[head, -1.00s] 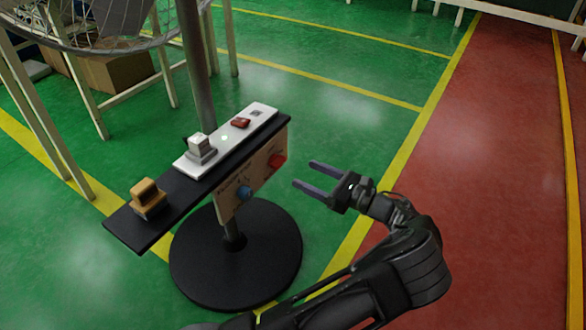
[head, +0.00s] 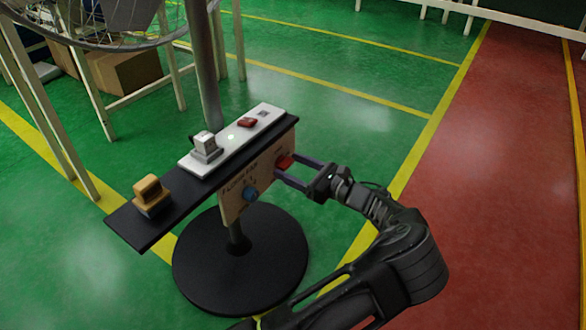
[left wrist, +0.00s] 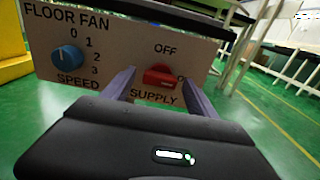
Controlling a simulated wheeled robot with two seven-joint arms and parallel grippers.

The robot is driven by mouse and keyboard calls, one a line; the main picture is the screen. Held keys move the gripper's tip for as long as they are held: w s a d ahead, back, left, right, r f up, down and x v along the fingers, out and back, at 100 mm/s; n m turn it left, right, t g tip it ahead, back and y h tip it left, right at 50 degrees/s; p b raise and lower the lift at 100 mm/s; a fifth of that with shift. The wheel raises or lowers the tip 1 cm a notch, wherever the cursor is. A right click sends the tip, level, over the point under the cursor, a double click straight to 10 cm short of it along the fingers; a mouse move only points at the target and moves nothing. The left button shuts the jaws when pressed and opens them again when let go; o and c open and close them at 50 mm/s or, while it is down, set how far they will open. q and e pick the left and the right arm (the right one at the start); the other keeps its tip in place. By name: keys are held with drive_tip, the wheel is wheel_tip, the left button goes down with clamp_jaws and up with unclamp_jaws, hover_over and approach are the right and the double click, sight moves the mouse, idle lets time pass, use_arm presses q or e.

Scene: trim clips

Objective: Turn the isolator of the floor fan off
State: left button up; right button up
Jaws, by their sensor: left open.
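The floor fan's panel (left wrist: 130,50) carries a red SUPPLY isolator knob (left wrist: 161,77) with OFF printed above it and a partly hidden ON label at its right. The knob's handle lies roughly level, along the ON side. It also shows in the head view (head: 284,161). My left gripper (head: 286,168) is open in front of the panel, its fingertips close to the knob. In the left wrist view its two fingers (left wrist: 158,86) stand left and right of the knob. I cannot tell whether they touch it. My right gripper is not in view.
A blue SPEED knob (left wrist: 67,58) is left of the isolator. Above the panel, a black shelf (head: 128,225) holds an orange-brown switch (head: 150,194) and a white strip (head: 233,138) with a grey-white switch and red rocker. A round black base (head: 240,270) stands below.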

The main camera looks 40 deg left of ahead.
use_arm(q)
drive_tip(key=shift+c, duration=0.4)
drive_tip(key=c, duration=1.3)
drive_tip(key=shift+n, duration=0.4)
drive_tip(key=n+p, duration=0.1)
drive_tip(key=n, duration=0.1)
drive_tip(key=shift+n+p, duration=0.3)
drive_tip(key=shift+p, duration=0.1)
drive_tip(key=n+p, duration=0.1)
drive_tip(key=n, duration=0.7)
drive_tip(key=shift+n, duration=0.4)
drive_tip(key=n+b, duration=0.1)
drive_tip(key=n, duration=0.4)
drive_tip(key=shift+d+f+n, duration=0.1)
drive_tip(key=shift+n, duration=0.3)
